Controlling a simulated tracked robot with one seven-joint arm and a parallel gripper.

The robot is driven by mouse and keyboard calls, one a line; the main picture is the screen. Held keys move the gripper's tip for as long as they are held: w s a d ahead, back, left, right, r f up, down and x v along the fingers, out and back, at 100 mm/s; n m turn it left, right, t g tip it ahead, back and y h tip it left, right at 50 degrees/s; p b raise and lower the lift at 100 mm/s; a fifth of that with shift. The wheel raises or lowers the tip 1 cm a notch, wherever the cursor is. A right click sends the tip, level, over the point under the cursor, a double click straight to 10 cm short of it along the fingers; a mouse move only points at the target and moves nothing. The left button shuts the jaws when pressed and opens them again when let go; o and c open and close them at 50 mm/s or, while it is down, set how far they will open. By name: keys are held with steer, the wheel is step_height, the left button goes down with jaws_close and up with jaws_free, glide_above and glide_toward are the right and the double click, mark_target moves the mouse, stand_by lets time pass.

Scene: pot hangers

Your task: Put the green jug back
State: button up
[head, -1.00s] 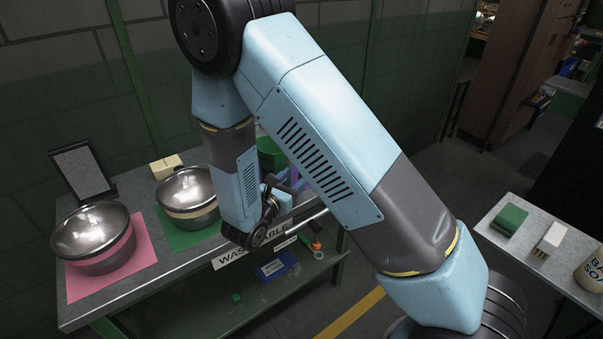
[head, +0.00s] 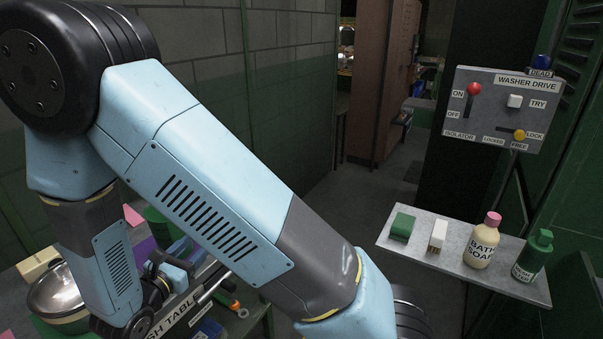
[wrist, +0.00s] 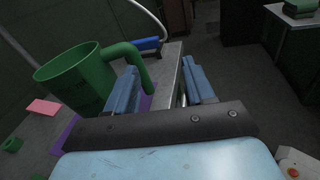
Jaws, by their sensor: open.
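The green jug (wrist: 78,82) stands upright on the table at the left of the wrist view, its open rim facing up. Its curved handle (wrist: 135,58) reaches right, and the lower end comes down close beside my left finger. The jug's body is outside the fingers, left of the left one. I cannot tell whether the finger touches the handle. In the head view, the jug (head: 160,230) is mostly hidden behind my arm.
A purple mat (wrist: 66,137) lies by the jug, with a pink block (wrist: 43,106) farther left. A steel pot (head: 55,294) stands on the wash table at left. A right-hand shelf (head: 465,245) holds a green block, a brush and two bottles. A washer drive panel (head: 505,108) is above it.

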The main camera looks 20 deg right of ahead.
steer(key=s+d+r+m+g+y, duration=0.1)
steer(key=s+d+r+m+g, duration=0.2)
steer(key=d+r+m+g, duration=0.5)
steer(key=s+d+r+m+g+y, duration=0.1)
steer(key=s+d+r+m+g, duration=0.4)
steer(key=d, duration=0.6)
steer(key=s+d+r+m+t+y, duration=0.2)
steer(key=s+r+m+t+y, duration=0.1)
steer(key=s+r+m+y, duration=0.1)
steer(key=s+d+r+m+t+y, duration=0.2)
steer(key=s+r+m+t+y, duration=0.1)
steer(key=r+m, duration=0.5)
steer(key=shift+s+d+m+y, duration=0.25)
steer(key=shift+s+m+y, duration=0.55)
steer(key=shift+y, duration=0.6)
steer(key=shift+s, duration=0.15)
steer(key=shift+c, duration=1)
